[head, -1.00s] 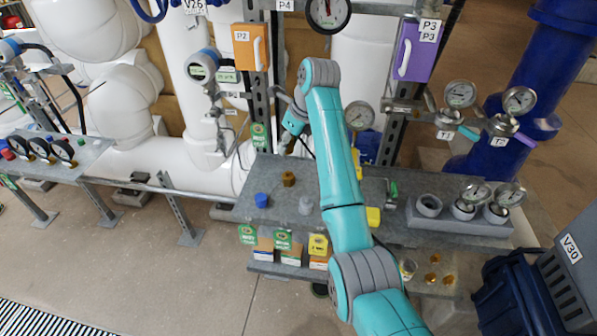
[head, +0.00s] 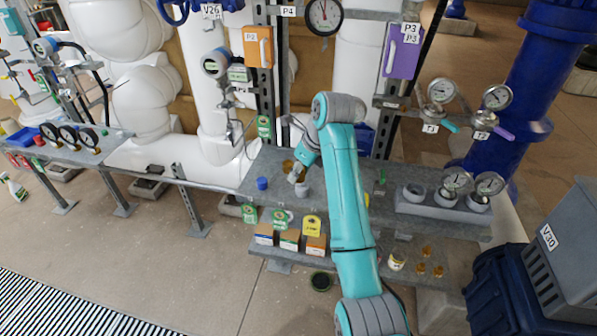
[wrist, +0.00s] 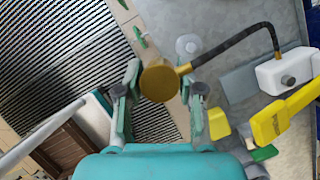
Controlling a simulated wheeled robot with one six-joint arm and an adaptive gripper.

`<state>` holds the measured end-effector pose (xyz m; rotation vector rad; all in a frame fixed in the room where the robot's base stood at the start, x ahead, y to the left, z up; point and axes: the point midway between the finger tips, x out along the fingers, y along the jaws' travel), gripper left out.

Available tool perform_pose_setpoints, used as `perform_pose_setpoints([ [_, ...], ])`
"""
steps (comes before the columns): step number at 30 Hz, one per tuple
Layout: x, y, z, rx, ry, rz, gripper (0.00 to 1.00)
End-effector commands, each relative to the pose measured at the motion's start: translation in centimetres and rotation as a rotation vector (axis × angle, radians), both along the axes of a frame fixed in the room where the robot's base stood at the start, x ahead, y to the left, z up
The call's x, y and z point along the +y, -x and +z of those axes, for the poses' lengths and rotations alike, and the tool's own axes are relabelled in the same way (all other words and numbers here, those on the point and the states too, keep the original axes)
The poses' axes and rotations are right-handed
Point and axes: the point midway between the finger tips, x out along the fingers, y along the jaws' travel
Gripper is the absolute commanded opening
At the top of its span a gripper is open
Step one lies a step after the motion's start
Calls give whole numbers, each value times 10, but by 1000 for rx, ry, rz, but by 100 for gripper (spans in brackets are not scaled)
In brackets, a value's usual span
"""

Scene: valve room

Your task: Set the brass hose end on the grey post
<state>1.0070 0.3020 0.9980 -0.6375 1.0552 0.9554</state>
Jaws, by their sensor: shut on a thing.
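My gripper (wrist: 163,92) has its two fingers on either side of the round brass hose end (wrist: 160,83) in the wrist view and is shut on it. A black hose (wrist: 235,48) runs from the brass end to a white box. The grey post (wrist: 188,46) is a short, pale cylinder just beyond the brass end, apart from it in the picture. In the head view my gripper (head: 297,174) is low over the bench, just above and left of the grey post (head: 303,189).
A grey block with round sockets (head: 440,208) and gauges is at the right. In the wrist view, a yellow part (wrist: 285,113) lies beside the white box (wrist: 285,71).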

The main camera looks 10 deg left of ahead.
Motion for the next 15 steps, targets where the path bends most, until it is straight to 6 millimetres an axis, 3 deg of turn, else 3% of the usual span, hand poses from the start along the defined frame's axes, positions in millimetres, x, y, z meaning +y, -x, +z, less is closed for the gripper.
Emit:
perform_pose_setpoints([
  [15, -2, -43, -15, 2, 0, -1, 12],
])
